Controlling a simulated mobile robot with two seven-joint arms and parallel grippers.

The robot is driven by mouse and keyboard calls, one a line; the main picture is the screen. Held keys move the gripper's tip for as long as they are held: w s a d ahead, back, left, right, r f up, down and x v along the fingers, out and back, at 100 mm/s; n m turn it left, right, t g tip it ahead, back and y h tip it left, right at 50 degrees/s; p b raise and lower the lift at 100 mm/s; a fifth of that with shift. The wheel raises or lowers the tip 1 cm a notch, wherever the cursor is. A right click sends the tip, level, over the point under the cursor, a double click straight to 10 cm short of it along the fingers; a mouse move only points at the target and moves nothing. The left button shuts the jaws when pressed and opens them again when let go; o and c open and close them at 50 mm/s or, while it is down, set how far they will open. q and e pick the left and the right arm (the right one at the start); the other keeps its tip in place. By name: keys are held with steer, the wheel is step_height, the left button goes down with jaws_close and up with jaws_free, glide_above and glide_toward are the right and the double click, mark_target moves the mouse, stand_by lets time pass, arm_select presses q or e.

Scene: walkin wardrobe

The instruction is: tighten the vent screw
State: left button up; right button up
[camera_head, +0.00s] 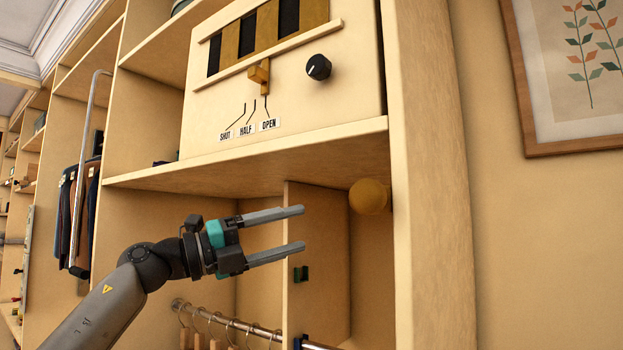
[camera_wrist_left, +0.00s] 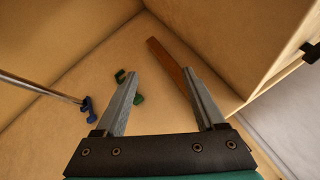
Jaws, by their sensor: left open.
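A cream vent panel (camera_head: 352,98) stands on the upper shelf in the head view. A round black knob (camera_head: 318,67) with a pale mark sits on its right side; it may be the vent screw, I cannot tell for sure. A yellow-brown slider (camera_head: 259,74) sits below the slats, above the mark for OPEN (camera_head: 269,125). My left gripper (camera_head: 303,229) is below the shelf, well under the panel, its two grey fingers apart with nothing between them. The open fingers also show in the left wrist view (camera_wrist_left: 158,75). My right gripper is not in view.
The shelf board (camera_head: 250,165) lies between my left gripper and the panel. A round wooden ball (camera_head: 369,196) is at the compartment's right. A clothes rail (camera_head: 235,322) runs below.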

arm_select(q)
steer(key=s+r+m+g+y, duration=0.1)
steer(key=s+r+m+y, duration=0.1)
steer(key=s+r+m, duration=0.3)
steer(key=m+t+y, duration=0.2)
steer(key=t+y, duration=0.5)
steer(key=t, duration=0.1)
glide_toward(314, 65)
steer(key=p+x, duration=0.3)
steer(key=x, duration=0.6)
steer(key=shift+d, duration=0.15)
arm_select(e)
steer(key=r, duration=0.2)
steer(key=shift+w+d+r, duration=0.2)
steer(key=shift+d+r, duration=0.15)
arm_select(q)
steer(key=shift+c, duration=0.3)
jaws_close()
